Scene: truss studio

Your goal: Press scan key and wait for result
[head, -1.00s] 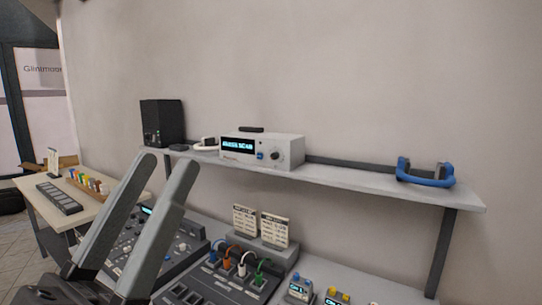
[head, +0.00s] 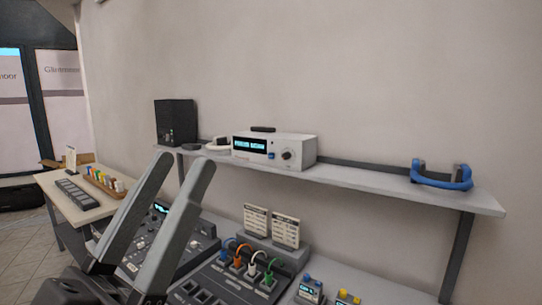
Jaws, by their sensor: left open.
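A white receiver box (head: 275,149) stands on the grey wall shelf. It has a lit display (head: 249,145) whose small text I cannot read with certainty, a small blue key (head: 271,156) and a dark round knob (head: 287,155). My left gripper (head: 178,163) is in the lower left foreground. Its two long grey fingers point up and are apart, with nothing between them. They are to the left of the box and lower in the picture, not touching it. My right gripper is out of view.
The shelf (head: 390,186) also holds a black speaker (head: 176,122) and blue headphones (head: 441,178). Below are a mixer (head: 193,238), a panel with coloured plugs (head: 247,262), two cards (head: 270,225) and small pedals (head: 310,290). A side table (head: 82,205) stands at the left.

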